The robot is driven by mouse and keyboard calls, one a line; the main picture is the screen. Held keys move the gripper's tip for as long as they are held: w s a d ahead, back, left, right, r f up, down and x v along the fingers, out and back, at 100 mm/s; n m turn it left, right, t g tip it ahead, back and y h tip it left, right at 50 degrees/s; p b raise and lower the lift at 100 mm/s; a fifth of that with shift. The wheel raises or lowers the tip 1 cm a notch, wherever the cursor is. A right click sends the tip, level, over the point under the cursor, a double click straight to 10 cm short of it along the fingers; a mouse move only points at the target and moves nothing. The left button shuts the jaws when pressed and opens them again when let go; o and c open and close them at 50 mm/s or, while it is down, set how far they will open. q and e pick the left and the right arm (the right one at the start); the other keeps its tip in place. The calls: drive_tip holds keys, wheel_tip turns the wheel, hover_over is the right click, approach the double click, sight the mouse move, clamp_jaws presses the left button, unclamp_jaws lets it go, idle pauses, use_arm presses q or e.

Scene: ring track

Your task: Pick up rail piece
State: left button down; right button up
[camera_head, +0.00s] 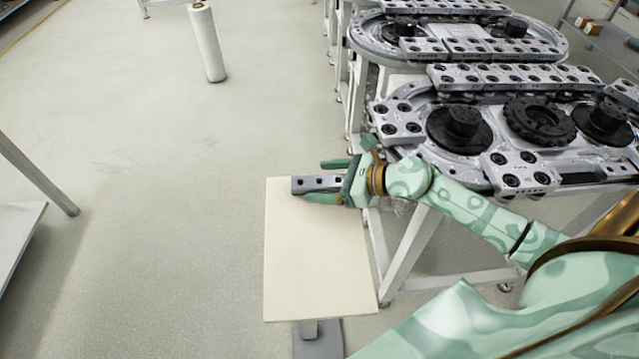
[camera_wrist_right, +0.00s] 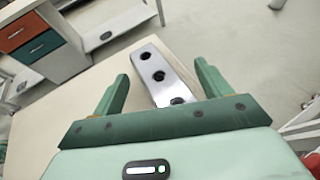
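The rail piece (camera_head: 309,184) is a short grey metal bar with dark holes, lying near the far edge of a small cream table (camera_head: 315,260). My right gripper (camera_head: 322,181) reaches over the table from the right, with its green fingers on either side of the bar. In the right wrist view, the gripper (camera_wrist_right: 161,72) is open, and the rail piece (camera_wrist_right: 152,62) runs between the fingers with a gap on both sides. The bar's near end is hidden behind the gripper's body. My left gripper is not in view.
A white roll (camera_head: 206,42) stands on the floor. The near part of the cream table is bare.

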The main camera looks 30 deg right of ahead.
clamp_jaws()
drive_tip(key=shift+r, duration=0.15)
